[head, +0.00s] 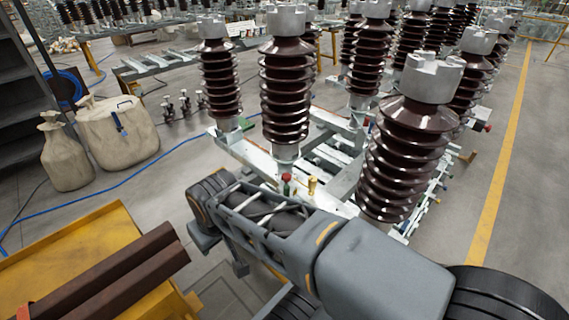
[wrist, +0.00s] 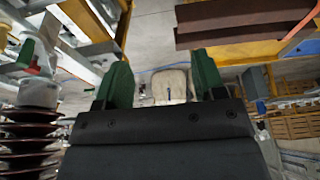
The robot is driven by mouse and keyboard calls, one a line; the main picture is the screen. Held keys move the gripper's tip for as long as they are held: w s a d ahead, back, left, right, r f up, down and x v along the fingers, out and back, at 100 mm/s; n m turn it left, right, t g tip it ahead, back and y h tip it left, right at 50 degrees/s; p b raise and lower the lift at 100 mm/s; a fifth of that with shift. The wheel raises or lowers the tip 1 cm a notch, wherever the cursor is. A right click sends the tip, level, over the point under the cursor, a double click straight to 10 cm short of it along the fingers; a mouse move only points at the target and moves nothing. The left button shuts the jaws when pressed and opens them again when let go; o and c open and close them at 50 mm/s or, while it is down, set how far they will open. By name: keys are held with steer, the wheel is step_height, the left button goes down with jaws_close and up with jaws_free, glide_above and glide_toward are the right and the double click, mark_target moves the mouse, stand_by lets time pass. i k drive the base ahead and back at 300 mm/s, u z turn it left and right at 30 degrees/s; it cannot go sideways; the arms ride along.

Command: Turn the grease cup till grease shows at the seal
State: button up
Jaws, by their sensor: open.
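A small brass-coloured fitting (head: 312,186) stands on the pale steel frame (head: 262,160) in the head view, just beyond my arm. It may be the grease cup, but it is too small to be sure. A small red-topped part (head: 287,179) stands just left of it. I cannot make out a seal or any grease. My gripper (wrist: 163,74) shows in the wrist view with two green fingers wide apart and nothing between them. In the head view the gripper is hidden by my arm.
Tall brown ribbed insulators (head: 285,92) stand on the frame, a near one (head: 408,160) right beside my arm. A yellow cart (head: 75,262) with brown beams (head: 110,280) is at lower left. Sacks (head: 118,130) and a blue hose lie on the floor. Right of the yellow line is clear.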

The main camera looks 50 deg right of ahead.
mark_target(312, 180)
steer(key=k, duration=0.5)
steer(key=z, duration=0.4)
steer(key=i, duration=0.4)
steer(key=z, duration=0.75)
